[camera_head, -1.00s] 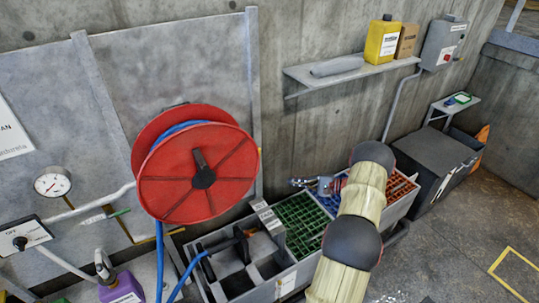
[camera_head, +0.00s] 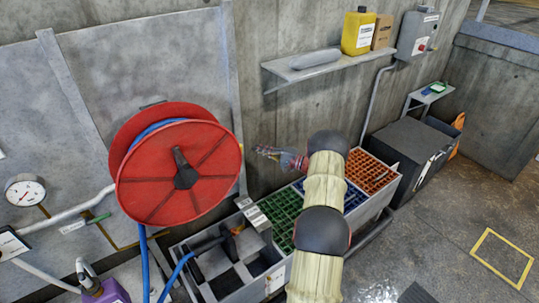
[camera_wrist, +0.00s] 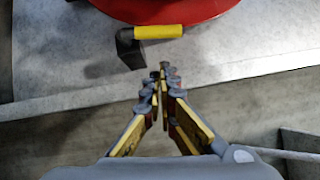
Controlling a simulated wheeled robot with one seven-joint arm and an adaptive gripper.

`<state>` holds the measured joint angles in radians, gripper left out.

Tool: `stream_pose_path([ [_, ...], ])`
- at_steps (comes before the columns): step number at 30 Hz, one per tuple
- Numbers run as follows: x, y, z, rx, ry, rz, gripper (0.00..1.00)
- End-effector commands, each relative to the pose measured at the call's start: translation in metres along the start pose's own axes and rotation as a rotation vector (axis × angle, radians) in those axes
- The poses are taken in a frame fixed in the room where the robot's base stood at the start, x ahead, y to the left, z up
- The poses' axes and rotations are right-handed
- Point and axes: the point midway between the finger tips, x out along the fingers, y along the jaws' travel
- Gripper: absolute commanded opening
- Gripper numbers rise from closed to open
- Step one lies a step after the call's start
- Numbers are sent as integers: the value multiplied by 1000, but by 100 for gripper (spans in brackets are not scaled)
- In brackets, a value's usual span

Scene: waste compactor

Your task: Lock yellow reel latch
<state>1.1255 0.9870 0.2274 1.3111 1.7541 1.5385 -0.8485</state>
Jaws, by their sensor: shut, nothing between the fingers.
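The yellow latch (camera_wrist: 158,32) is a short horizontal grip on a dark bracket (camera_wrist: 130,50), at the top of the wrist view beside the rim of the red reel (camera_wrist: 170,8). The reel, wound with blue hose, also shows at left in the head view (camera_head: 180,172); I cannot make out the latch there. My gripper (camera_wrist: 164,74) is shut and empty, with its fingertips just below the latch in the wrist view, apparently apart from it. In the head view my gripper (camera_head: 258,150) is right of the reel, pointing towards it.
A grey bin unit (camera_head: 212,292) with green, blue and orange grids stands against the wall below my arm. A shelf (camera_head: 325,68) with a yellow canister (camera_head: 358,32) hangs above. A gauge (camera_head: 25,190) and pipes are left of the reel. Open floor lies at right.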

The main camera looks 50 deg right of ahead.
Motion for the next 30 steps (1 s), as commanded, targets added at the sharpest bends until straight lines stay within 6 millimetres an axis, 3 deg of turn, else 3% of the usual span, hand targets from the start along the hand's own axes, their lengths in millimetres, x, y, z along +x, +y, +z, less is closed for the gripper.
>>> stream_pose_path([
  [3, 12, 1, 14, 3, -1, 1, 0],
  [9, 22, 1, 25, 2, -1, 1, 0],
  [22, 23, 0, 27, -3, -1, 4, 0],
  [30, 32, -3, 36, -91, -1, 62, 0],
])
